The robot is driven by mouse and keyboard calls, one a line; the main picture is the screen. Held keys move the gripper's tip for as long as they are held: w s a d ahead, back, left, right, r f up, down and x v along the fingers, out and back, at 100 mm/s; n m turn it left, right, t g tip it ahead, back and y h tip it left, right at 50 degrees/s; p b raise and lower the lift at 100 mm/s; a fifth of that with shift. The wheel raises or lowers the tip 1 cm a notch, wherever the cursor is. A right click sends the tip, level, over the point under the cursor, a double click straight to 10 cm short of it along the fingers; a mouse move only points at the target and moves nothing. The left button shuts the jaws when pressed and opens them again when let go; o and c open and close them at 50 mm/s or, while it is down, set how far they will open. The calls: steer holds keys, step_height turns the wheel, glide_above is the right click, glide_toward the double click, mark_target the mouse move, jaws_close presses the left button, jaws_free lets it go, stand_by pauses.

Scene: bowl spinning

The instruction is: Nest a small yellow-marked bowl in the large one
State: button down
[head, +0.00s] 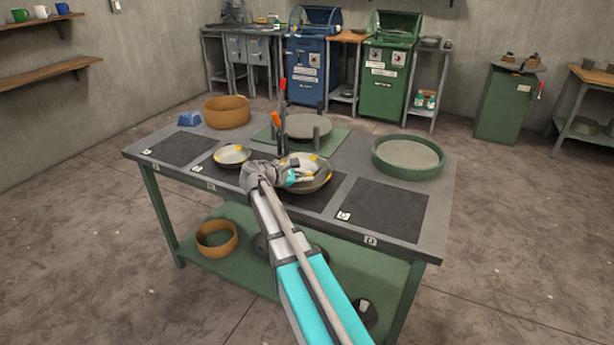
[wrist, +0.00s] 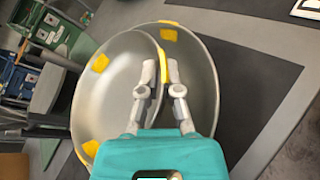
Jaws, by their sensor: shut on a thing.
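A large metal bowl with yellow marks (head: 320,185) stands on a dark mat in the middle of the workbench; it also shows in the wrist view (wrist: 206,85). My gripper (head: 292,176) is over it. In the wrist view the gripper's fingers (wrist: 162,75) are shut on the rim of a small yellow-marked bowl (wrist: 120,80). The small bowl overlaps the left part of the large bowl; I cannot tell whether it touches its floor. Another small yellow-marked bowl (head: 232,154) sits on the mat to the left, apart from my gripper.
A turntable (head: 305,125) with upright posts and orange-tipped tools stands behind the large bowl. A green-rimmed round tray (head: 408,155) is at the right, an orange-brown ring-shaped container (head: 226,111) at the back left. The dark mats at far left (head: 180,149) and right (head: 382,212) are bare.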

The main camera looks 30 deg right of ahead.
steer(key=c, duration=0.7)
jaws_free()
stand_by(0.4)
